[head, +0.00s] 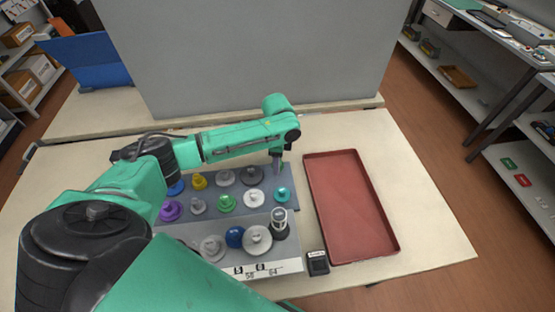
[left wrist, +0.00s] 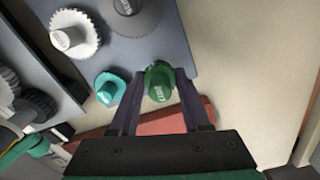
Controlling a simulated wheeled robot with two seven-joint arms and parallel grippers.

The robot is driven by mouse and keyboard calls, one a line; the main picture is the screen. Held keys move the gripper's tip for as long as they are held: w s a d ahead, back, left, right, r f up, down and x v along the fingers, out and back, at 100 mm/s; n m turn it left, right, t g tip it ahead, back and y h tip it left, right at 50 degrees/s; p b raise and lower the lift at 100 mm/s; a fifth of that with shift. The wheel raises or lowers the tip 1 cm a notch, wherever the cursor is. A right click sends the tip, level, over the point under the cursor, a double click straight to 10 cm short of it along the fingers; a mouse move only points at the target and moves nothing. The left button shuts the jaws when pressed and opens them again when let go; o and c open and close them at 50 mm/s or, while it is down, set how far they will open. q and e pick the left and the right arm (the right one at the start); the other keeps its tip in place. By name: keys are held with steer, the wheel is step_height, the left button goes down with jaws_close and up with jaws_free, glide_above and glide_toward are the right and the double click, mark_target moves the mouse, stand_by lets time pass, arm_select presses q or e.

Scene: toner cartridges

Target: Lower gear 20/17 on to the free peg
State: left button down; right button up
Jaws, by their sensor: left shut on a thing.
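My left gripper (head: 278,174) is over the far right corner of the grey gear board (head: 240,187). In the left wrist view the gripper (left wrist: 155,88) is shut on a dark green gear (left wrist: 159,77) with a pale label on its hub. The label is too small to read surely. The held gear is at the board's edge in that view, beside a teal gear (left wrist: 110,88). Any peg under it is hidden, and I cannot tell whether the gear touches the board. My right gripper is not in view.
Several gears stand close by, among them a white gear (head: 253,198) and a dark grey gear (head: 251,176). A black part with a tall pale top (head: 280,224) stands nearer. An empty red tray (head: 350,205) lies right of the board. A small black box (head: 317,263) is in front.

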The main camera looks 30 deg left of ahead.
arm_select(q)
steer(key=shift+f, duration=0.6)
steer(key=shift+p, duration=0.35)
steer(key=shift+f, duration=0.35)
stand_by(0.5)
steer(key=shift+p, duration=0.45)
stand_by(0.4)
steer(key=shift+f+b, duration=0.5)
steer(key=shift+f, duration=0.4)
stand_by(0.5)
steer(key=shift+c, duration=1.4)
jaws_free()
